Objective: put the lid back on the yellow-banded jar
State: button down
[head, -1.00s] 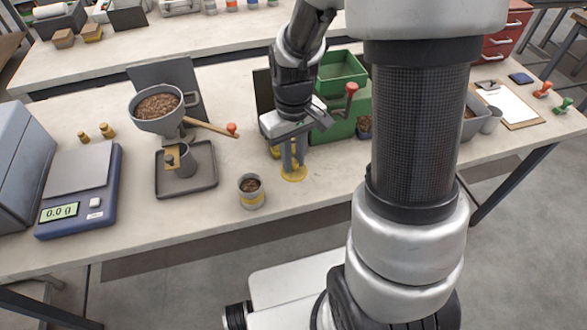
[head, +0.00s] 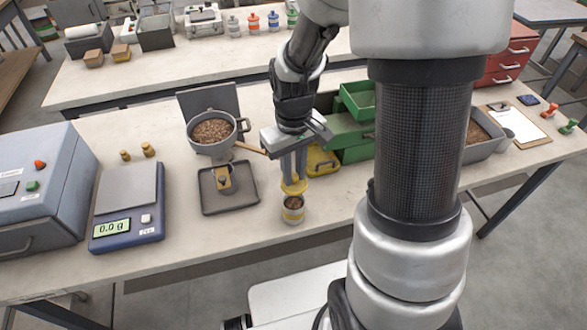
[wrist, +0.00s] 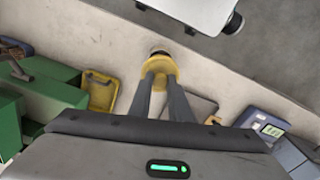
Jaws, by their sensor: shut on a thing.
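The yellow-banded jar (head: 292,213) stands upright near the table's front edge, with brown pellets showing in its open mouth. My gripper (head: 294,178) is shut on the yellow lid (head: 293,188). In the head view the lid appears just above and behind the jar's mouth, not seated on it. In the wrist view the lid (wrist: 157,72) sits between my fingertips (wrist: 162,75) and hides most of the jar; only a dark bit of its mouth (wrist: 160,52) shows past the lid. The exact gap between lid and jar cannot be told.
Behind my gripper are a yellow container (head: 322,162) and green bins (head: 350,137). The table in front of the scale and tray is clear.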

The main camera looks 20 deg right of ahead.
aim_at(294, 188)
jog(key=shift+a, duration=0.1)
jog(key=shift+f+b, duration=0.6)
jog(key=shift+f, duration=0.1)
jog(key=shift+f+b, duration=1.9)
jog(key=shift+f, duration=0.55)
jog(key=shift+f, duration=0.15)
jog(key=c, duration=1.1)
grip_release()
